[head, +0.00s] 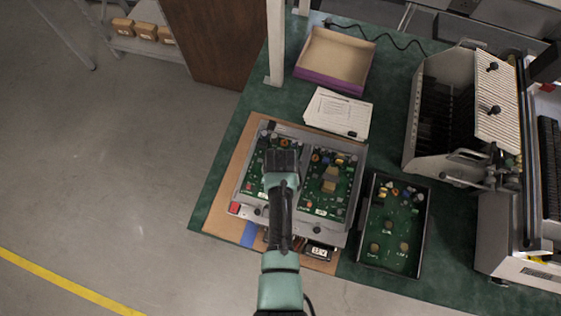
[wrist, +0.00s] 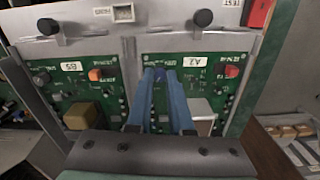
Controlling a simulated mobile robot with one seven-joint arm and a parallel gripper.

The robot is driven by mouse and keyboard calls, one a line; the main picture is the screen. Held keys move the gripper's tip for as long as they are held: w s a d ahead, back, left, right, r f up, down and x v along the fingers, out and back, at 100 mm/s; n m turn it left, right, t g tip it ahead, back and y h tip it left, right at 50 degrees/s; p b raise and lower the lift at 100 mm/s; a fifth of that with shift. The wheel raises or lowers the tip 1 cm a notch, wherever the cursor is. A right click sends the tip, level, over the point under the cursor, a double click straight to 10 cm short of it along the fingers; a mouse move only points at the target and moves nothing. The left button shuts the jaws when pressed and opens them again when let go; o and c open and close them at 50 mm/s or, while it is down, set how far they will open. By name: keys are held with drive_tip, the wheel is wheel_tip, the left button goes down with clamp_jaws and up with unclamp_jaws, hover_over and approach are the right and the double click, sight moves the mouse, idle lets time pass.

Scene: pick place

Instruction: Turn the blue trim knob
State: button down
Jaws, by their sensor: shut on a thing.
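My gripper (head: 281,160) reaches down over the left of two green circuit boards in a grey metal frame (head: 300,220). In the wrist view my gripper (wrist: 160,80) has its two blue fingers close together, pointing at the board labelled A2 (wrist: 207,82). A small dark blue piece, apparently the blue trim knob (wrist: 159,74), shows between the fingertips, and they are shut on it. Most of the knob is hidden by the fingers. In the head view my arm hides the knob.
A black tray with another board (head: 392,225) lies to the right. Papers (head: 338,112) and an open box (head: 335,60) lie behind the frame.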

drive_tip(key=shift+m, duration=0.6)
drive_tip(key=c, duration=0.8)
unclamp_jaws()
wheel_tip(320, 180, up, 13)
drive_tip(key=shift+r, duration=0.1)
idle(0.4)
